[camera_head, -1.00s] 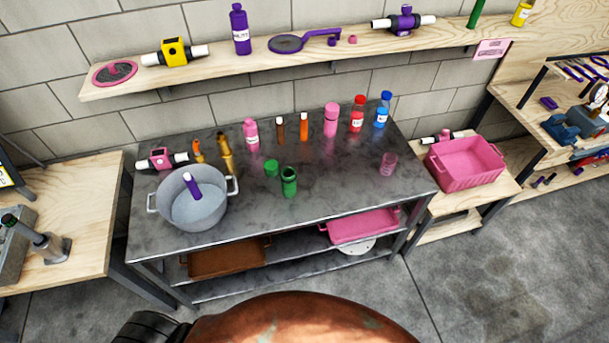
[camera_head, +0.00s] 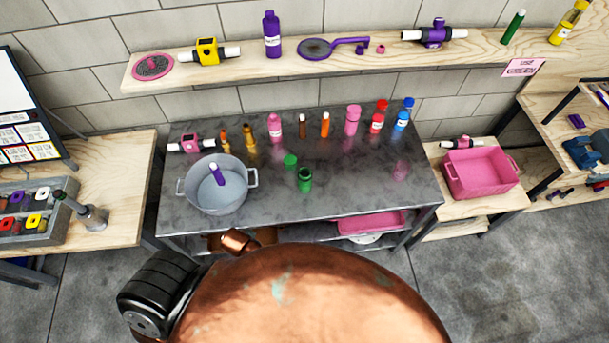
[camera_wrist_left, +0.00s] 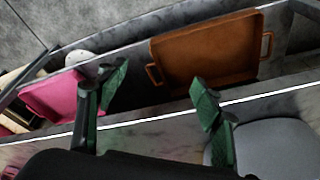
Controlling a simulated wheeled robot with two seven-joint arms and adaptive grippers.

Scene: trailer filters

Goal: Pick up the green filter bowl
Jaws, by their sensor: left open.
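The green filter bowl (camera_head: 305,180), an upright open-topped green cylinder, stands near the front middle of the dark metal table (camera_head: 345,195) in the head view. A short round green piece (camera_head: 290,161) lies just behind it, to the left. My left gripper (camera_wrist_left: 158,98) shows only in the left wrist view; its two green-padded fingers are wide apart with nothing between them. The bowl does not show in that view, so I cannot tell the exact distance to it. My right gripper is not in view.
A grey pot (camera_head: 216,199) with a purple-and-white item inside stands left on the table. Several bottles stand along the back. A pink tray (camera_wrist_left: 48,98) and a brown tray (camera_wrist_left: 205,53) lie on the lower shelf. A pink bin (camera_head: 480,175) stands at right.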

